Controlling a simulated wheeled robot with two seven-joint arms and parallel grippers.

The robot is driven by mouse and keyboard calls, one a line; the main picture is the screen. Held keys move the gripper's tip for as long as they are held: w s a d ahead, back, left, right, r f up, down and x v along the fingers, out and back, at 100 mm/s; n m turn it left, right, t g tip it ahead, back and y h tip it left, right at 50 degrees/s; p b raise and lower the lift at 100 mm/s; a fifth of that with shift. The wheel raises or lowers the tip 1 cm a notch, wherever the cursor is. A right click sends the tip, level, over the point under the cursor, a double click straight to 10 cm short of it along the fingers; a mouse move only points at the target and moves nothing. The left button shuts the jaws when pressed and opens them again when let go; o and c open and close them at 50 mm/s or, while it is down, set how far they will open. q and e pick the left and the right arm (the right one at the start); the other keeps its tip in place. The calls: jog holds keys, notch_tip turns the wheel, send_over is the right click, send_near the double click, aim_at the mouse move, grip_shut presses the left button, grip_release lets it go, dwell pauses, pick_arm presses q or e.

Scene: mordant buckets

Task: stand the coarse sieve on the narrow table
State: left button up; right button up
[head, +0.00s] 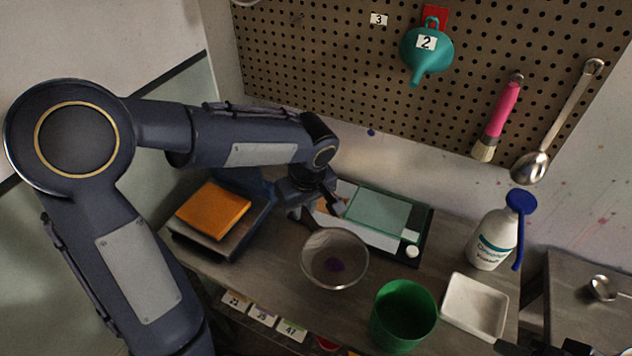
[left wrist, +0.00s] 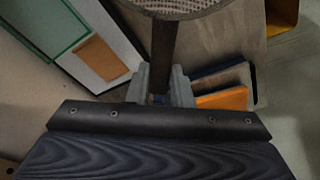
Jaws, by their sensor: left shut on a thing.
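The coarse sieve (head: 335,258) has a round, pale mesh bowl with a thin rim. In the left wrist view its mesh (left wrist: 185,6) shows at the top edge, with a dark straight handle (left wrist: 162,50). My left gripper (head: 318,208) is shut on that handle; its fingers (left wrist: 160,88) sit on either side of it.
Near the sieve are a green cup (head: 403,316), a white square dish (head: 475,306), a white bottle (head: 495,232), a teal-topped tray (head: 380,213) and an orange block (head: 213,211) on a scale. A pegboard (head: 330,60) holds tools behind. Dark parts at the bottom right may be my right gripper.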

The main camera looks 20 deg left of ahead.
pick_arm(q)
jog(key=shift+w, duration=0.2)
jog(key=shift+s+f+b, duration=0.2)
jog(key=shift+f+b, duration=0.3)
jog(key=shift+f, duration=0.15)
jog(key=shift+w+f+b, duration=0.1)
jog(key=shift+f+b, duration=0.45)
jog(key=shift+f, duration=0.25)
jog(key=shift+f+b, duration=0.55)
jog(key=shift+f, duration=0.25)
notch_tip(320, 180, down, 3)
jog(key=b, duration=0.3)
jog(key=shift+f, duration=0.15)
jog(key=shift+f+b, duration=0.55)
jog(key=shift+b, duration=0.1)
jog(key=shift+a+b, duration=0.1)
jog(key=shift+b, duration=0.3)
